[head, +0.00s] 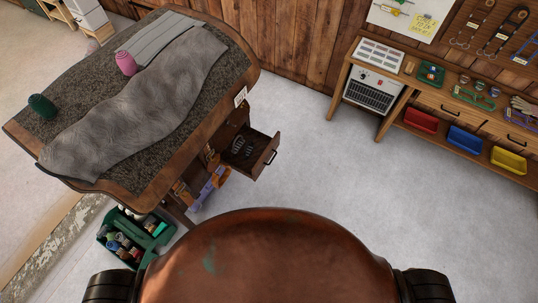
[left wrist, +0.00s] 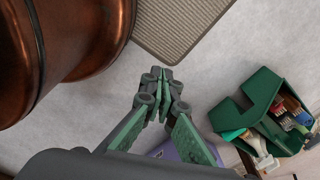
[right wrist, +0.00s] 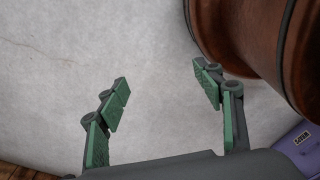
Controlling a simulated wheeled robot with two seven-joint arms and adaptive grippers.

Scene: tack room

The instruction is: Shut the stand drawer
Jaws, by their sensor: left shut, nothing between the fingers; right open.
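The stand (head: 30,130) is at the left of the head view, with a carpet-like top and a dark wooden edge. Its drawer (head: 267,158) is pulled out on the right-hand side and stands open, with dark metal pieces inside. My left gripper (left wrist: 162,78) is shut and empty in the left wrist view, above the pale floor. My right gripper (right wrist: 163,78) is open and empty in the right wrist view, also over bare floor. Neither gripper shows in the head view, and the drawer is not seen in either wrist view.
A grey cloth (head: 140,100), a pink object (head: 126,63) and a green one (head: 42,107) lie on the stand. A green caddy (head: 158,240) of bottles and brushes is on the floor beside it. A workbench (head: 345,75) stands at the right. Floor between is clear.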

